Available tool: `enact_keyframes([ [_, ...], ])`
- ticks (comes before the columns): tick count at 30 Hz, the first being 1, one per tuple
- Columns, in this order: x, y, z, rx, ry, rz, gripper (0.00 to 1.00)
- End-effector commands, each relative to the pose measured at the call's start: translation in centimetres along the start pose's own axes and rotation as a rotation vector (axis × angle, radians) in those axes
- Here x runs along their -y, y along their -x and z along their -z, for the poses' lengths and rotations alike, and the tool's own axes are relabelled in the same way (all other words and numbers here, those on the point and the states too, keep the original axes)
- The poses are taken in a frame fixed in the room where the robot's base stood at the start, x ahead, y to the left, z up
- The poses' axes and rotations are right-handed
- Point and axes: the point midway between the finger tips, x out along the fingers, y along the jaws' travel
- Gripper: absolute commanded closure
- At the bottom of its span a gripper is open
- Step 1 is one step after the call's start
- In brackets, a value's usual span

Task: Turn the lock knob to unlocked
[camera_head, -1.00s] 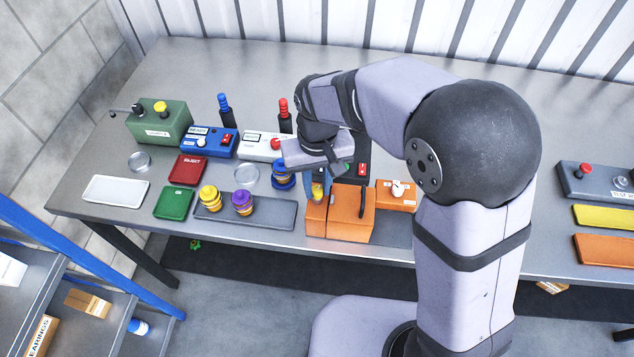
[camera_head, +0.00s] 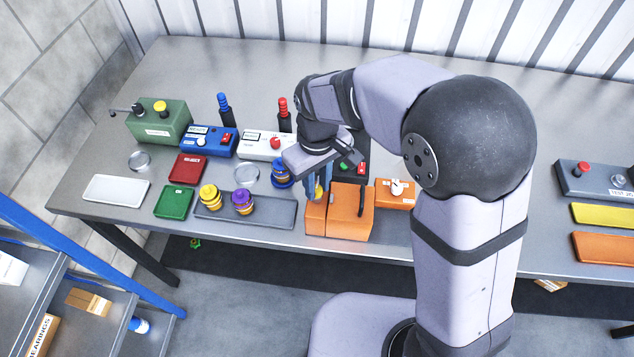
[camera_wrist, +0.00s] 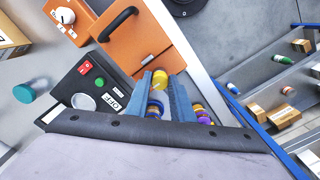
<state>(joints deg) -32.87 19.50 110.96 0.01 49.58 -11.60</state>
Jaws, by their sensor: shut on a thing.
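The orange box (camera_head: 348,212) stands near the table's front edge, with a dark handle on its top. A yellow knob (camera_wrist: 160,78) is at its left end in the head view, and part of it also shows there (camera_head: 319,192). My gripper (camera_wrist: 161,80) points down with its two blue fingers on either side of the yellow knob, shut on it. The fingers partly cover the knob, so its exact turn position cannot be read. No lock label can be made out.
An orange panel with a white dial (camera_head: 396,187) stands right of the box. Behind is a dark panel with a red switch (camera_head: 363,168) and green button. A blue-and-yellow stack (camera_head: 281,173) stands close left of my gripper. A grey tray (camera_head: 272,211) holds two stacks.

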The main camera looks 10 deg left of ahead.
Motion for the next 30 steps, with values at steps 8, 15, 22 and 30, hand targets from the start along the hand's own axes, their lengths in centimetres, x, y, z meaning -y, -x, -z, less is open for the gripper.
enact_keyframes([
  [8,0.0,0.1,0.1,-0.002,-0.001,-0.001,0.6],
  [15,0.0,0.0,0.0,-0.001,-0.001,0.0,0.6],
  [22,0.0,1.2,0.2,-0.006,-0.002,-0.001,0.6],
  [30,0.0,4.8,0.1,-0.006,-0.001,-0.002,0.6],
])
